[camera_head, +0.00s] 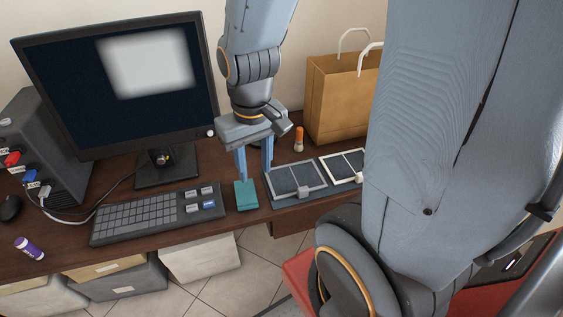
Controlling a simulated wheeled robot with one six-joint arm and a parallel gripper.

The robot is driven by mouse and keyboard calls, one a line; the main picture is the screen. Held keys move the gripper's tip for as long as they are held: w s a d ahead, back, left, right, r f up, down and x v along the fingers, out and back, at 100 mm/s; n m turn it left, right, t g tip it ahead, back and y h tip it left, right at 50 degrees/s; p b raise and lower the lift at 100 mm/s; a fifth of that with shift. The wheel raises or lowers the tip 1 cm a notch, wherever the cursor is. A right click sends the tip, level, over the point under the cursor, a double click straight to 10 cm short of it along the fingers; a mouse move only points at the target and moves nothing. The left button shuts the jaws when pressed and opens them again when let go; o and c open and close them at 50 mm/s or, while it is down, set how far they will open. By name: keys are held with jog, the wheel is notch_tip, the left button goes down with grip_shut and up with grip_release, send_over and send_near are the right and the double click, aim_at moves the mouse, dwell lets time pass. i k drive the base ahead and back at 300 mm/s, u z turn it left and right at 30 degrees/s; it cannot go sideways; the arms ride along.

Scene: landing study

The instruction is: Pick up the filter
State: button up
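Two flat framed panels that look like filters lie on a dark mat (285,202) on the desk. The nearer filter (287,181) has a grey frame, dark mesh and a small light tab at its front edge. The other filter (338,167) has a white frame, and my own arm hides its right side. My gripper (254,174) points down, its two blue fingers apart with nothing seen between them. It is just left of the grey-framed filter, with its fingertips just behind a teal block (246,196). I cannot tell whether a fingertip touches the block.
A monitor (120,90) and a keyboard (155,213) stand left of my gripper. An orange-capped small item (298,140) and a paper bag (335,95) are behind the filters. A purple tube (29,248) lies at the desk's front left.

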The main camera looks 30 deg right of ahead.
aim_at(300, 178)
jog(key=z, duration=1)
jog(key=k, duration=0.7)
jog(key=u, duration=0.95)
jog(key=i, duration=0.5)
jog(key=u, duration=0.05)
